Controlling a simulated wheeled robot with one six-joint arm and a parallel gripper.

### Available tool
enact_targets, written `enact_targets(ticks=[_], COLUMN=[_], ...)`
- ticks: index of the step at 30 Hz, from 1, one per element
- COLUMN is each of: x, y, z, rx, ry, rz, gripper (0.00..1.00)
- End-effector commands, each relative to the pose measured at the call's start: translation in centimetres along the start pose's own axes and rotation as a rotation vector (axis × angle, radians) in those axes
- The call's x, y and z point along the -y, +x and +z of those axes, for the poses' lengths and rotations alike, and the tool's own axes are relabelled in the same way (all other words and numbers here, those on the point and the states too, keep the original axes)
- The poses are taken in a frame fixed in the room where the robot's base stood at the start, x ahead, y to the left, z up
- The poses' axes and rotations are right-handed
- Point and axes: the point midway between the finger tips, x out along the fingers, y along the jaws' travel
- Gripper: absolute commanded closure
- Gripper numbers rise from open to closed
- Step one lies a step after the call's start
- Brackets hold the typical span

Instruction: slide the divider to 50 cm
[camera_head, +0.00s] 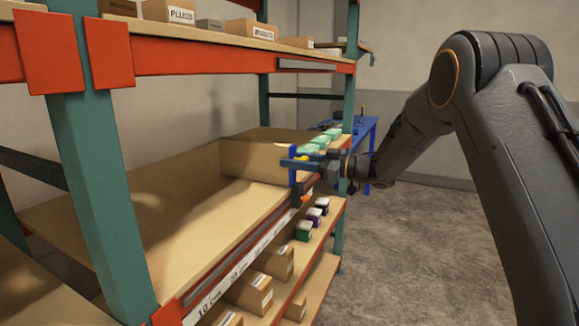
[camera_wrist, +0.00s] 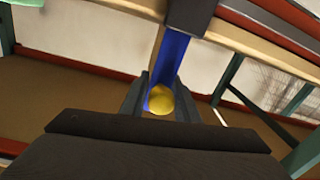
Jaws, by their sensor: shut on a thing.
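The divider (camera_head: 252,162) is a tan upright board standing across the middle shelf, with a blue post (camera_head: 292,158) at its front end. A yellow knob (camera_wrist: 160,100) sits on the blue post (camera_wrist: 185,40) in the wrist view. My gripper (camera_head: 303,163) is at the front of the post, shut on the knob; in the wrist view its dark fingers (camera_wrist: 158,101) lie on either side of it. A white scale strip (camera_head: 237,270) with cm marks runs along the shelf's front edge. Its marks near the divider are too small or hidden to read.
The shelf (camera_head: 170,222) is bare left of the divider. Green-topped boxes (camera_head: 318,142) stand beyond it. Cartons (camera_head: 275,262) and small dark boxes (camera_head: 305,230) fill the level below. A teal upright (camera_head: 105,190) stands at near left; a blue table (camera_head: 362,135) is behind.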

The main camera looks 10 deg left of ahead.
Motion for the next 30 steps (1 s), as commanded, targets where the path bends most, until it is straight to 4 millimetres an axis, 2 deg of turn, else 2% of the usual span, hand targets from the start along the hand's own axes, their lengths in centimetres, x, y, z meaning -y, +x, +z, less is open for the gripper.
enact_targets(ticks=[9,10,12,23,30], x=[0.0,0.0,-0.1,-0.1,-0.2], y=[-0.1,-0.1,-0.1,-0.7,-4.3], z=[0.1,0.1,0.1,0.0,0.1], rx=[0.001,0.002,0.001,0.0,0.001], ry=[-0.002,-0.002,-0.002,-0.001,-0.001], rz=[0.0,0.0,0.0,0.002,0.003], gripper=[1.0,0.67,0.57,0.57,0.57])
